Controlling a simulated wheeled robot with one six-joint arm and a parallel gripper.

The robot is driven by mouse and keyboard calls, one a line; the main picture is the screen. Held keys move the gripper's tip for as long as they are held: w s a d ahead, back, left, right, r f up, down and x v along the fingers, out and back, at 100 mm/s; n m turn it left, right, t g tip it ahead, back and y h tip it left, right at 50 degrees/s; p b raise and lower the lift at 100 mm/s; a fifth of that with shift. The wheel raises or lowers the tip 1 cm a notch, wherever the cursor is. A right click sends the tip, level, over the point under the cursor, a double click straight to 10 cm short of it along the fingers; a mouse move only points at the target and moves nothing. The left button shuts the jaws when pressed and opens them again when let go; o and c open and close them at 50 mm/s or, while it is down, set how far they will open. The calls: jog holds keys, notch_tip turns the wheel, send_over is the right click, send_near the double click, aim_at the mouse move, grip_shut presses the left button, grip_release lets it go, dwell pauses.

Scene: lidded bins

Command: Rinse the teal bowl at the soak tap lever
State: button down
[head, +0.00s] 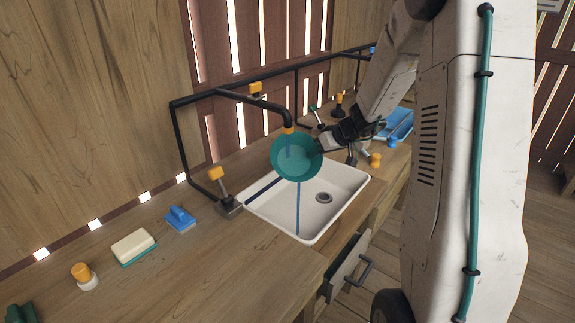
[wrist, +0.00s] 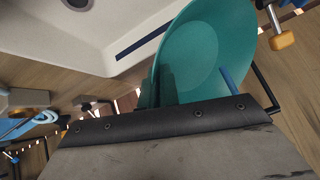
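The teal bowl (head: 297,157) is held over the white sink, under the orange-tipped tap spout (head: 289,129). It is tilted, with its inside facing the head camera. My gripper (head: 323,145) is shut on its right rim; in the wrist view the bowl (wrist: 205,50) sits at the dark fingers (wrist: 158,90). A blue stream (head: 298,207) shows below the bowl, and a blue column (wrist: 230,80) shows at the bowl in the wrist view. An orange-handled lever (head: 216,177) stands left of the sink, leaning left. I cannot tell which lever is called soak.
The sink (head: 345,200) has a round drain. A black pipe frame (head: 183,150) rises behind it. A sponge (head: 134,246), a blue brush (head: 180,218) and an orange-topped item (head: 84,275) lie on the left counter. More levers and a blue tray (head: 398,125) are at the right.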

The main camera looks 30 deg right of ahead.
jog(key=w+d, duration=0.4)
jog(key=d, duration=0.7)
jog(key=shift+w+d, duration=0.15)
jog(key=shift+w, duration=0.2)
dwell(0.4)
jog(key=shift+r, duration=0.15)
jog(key=shift+s+r+m+g, duration=0.1)
jog(key=shift+r+m+g, duration=0.1)
jog(key=shift+g, duration=0.6)
jog(key=shift+r+m+g, duration=0.2)
jog(key=shift+g, duration=0.6)
jog(key=shift+y, duration=0.3)
jog(key=g, duration=0.1)
jog(key=r+g, duration=0.1)
jog(key=g, duration=0.1)
jog(key=shift+s+m+y, duration=0.1)
jog(key=shift+m+y, duration=0.3)
